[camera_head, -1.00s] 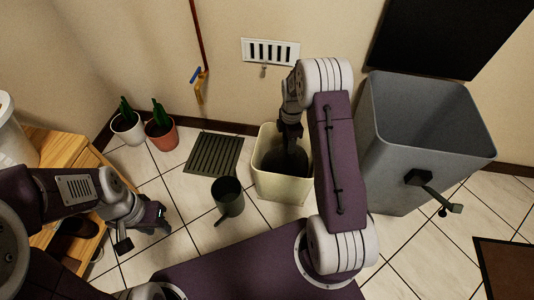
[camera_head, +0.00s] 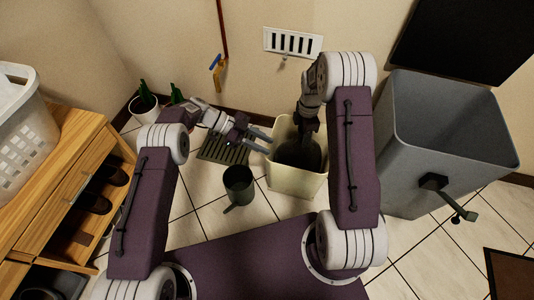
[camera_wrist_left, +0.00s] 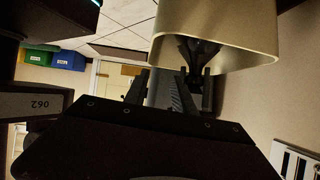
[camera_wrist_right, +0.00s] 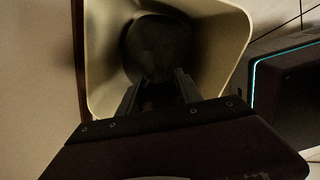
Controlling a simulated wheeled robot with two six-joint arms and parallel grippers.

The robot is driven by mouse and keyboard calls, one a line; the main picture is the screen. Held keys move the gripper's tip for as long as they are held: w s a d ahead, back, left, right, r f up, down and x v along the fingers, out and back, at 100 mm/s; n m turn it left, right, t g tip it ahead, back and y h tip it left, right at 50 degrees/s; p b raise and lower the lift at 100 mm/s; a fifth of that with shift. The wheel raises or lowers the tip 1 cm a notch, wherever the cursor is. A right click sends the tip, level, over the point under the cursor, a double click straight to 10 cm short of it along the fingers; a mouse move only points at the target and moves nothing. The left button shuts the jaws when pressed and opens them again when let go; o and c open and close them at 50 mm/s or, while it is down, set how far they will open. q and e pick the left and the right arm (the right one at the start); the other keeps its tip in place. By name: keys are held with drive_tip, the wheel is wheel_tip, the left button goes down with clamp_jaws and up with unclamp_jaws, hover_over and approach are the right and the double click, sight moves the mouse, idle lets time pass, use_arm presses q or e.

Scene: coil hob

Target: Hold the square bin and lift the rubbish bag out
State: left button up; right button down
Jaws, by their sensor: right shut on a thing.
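The cream square bin (camera_head: 297,182) stands upright on the floor, with the dark rubbish bag (camera_head: 294,155) down inside it. My right gripper (camera_head: 307,130) reaches down into the bin's mouth and is shut on the top of the bag. The right wrist view shows the bag (camera_wrist_right: 157,45) between the bin's walls (camera_wrist_right: 100,60), its top partly hidden by the fingers. My left gripper (camera_head: 264,142) is open and empty, just left of the bin's rim. In the left wrist view the bin's wall (camera_wrist_left: 235,28) is ahead of the open fingers; I see no contact.
A dark small pail (camera_head: 239,185) stands left of the bin, near a floor grate (camera_head: 220,150). A large grey bin (camera_head: 440,150) with a lever stands at the right. A wooden cabinet (camera_head: 65,185) with a white basket (camera_head: 22,140) is at the left. Potted plants stand by the wall.

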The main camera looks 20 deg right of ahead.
sight(294, 175)
use_arm(q)
drive_tip(key=s+f, duration=0.2)
drive_tip(key=f, duration=0.1)
drive_tip(key=shift+s+d, duration=0.1)
drive_tip(key=shift+d, duration=0.1)
drive_tip(key=shift+g, duration=0.3)
drive_tip(key=x, duration=1.2)
drive_tip(key=shift+s+f, duration=0.15)
drive_tip(key=shift+s, duration=0.05)
clamp_jaws()
idle(0.3)
